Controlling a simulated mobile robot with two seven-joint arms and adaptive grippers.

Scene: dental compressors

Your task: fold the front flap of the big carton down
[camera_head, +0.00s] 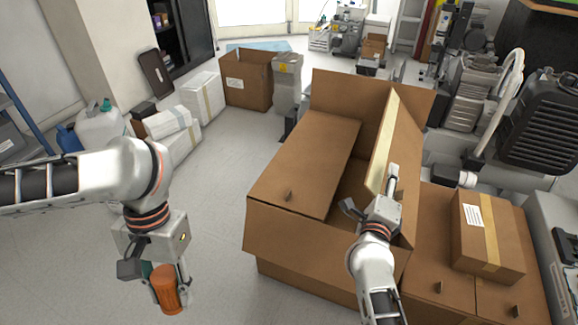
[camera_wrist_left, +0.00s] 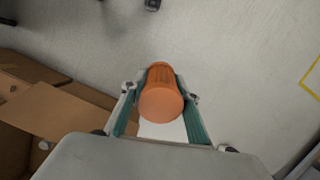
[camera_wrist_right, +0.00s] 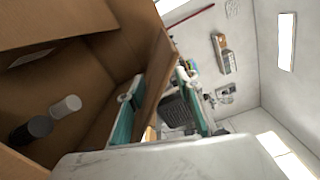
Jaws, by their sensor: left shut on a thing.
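The big carton (camera_head: 285,272) stands open on the floor. Its left flap (camera_head: 308,160) lies folded inward over the opening. Its near, front flap (camera_head: 300,238) slants outward and down over the near side. The right flap (camera_head: 408,150) stands up, with a pale strip along it, and the far flap (camera_head: 350,88) also stands up. My right gripper (camera_head: 372,190) is open at the right flap; in the right wrist view a cardboard panel (camera_wrist_right: 158,75) passes between its fingers (camera_wrist_right: 160,108). My left gripper (camera_head: 155,280) is shut on an orange cylinder (camera_wrist_left: 160,95), left of the carton.
A white and a dark cylinder (camera_wrist_right: 38,127) show inside the carton in the right wrist view. Closed cartons with a smaller taped box (camera_head: 487,235) stand close on the right. An open brown box (camera_head: 247,80) stands at the back left. The floor between is clear.

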